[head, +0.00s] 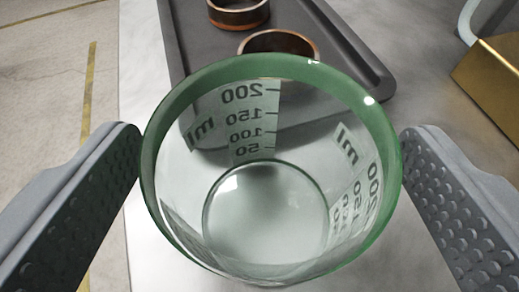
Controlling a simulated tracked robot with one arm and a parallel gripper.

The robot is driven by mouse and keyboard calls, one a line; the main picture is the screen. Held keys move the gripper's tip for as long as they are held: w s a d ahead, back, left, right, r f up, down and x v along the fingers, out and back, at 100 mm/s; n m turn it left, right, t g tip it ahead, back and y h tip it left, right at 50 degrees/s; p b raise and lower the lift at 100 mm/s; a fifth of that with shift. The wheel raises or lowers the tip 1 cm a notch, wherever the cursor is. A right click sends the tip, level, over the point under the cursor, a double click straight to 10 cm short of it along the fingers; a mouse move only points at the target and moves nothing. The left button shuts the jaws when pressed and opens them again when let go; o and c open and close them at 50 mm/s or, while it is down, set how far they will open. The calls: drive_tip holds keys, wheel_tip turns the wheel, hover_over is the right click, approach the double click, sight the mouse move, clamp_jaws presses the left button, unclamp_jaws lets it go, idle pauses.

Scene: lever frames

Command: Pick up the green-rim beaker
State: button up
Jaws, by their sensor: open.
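The green-rim beaker (265,225) is a clear glass with a green rim and printed ml marks up to 200. It stands on a light grey metallic surface and fills the middle of the head view, seen from above into its mouth. It looks empty. My gripper (272,150) is open, with one dimpled grey finger to the left of the beaker and one to the right. The rim shows between the two fingertips and lies very close to both in the picture. I cannot tell whether either finger touches the glass.
A dark grey tray (200,50) lies behind the beaker, with two copper-brown rings (238,14) on it. A gold-coloured block (492,75) stands at the right. The surface (142,70) ends at the left, with a floor bearing a yellow line beyond.

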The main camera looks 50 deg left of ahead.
sight(266, 107)
drive_tip(key=x, duration=0.3)
drive_tip(key=shift+a+f+b, duration=0.1)
drive_tip(key=shift+f+b, duration=0.05)
drive_tip(key=shift+b, duration=0.15)
drive_tip(key=c, duration=1)
drive_tip(key=shift+c, duration=0.2)
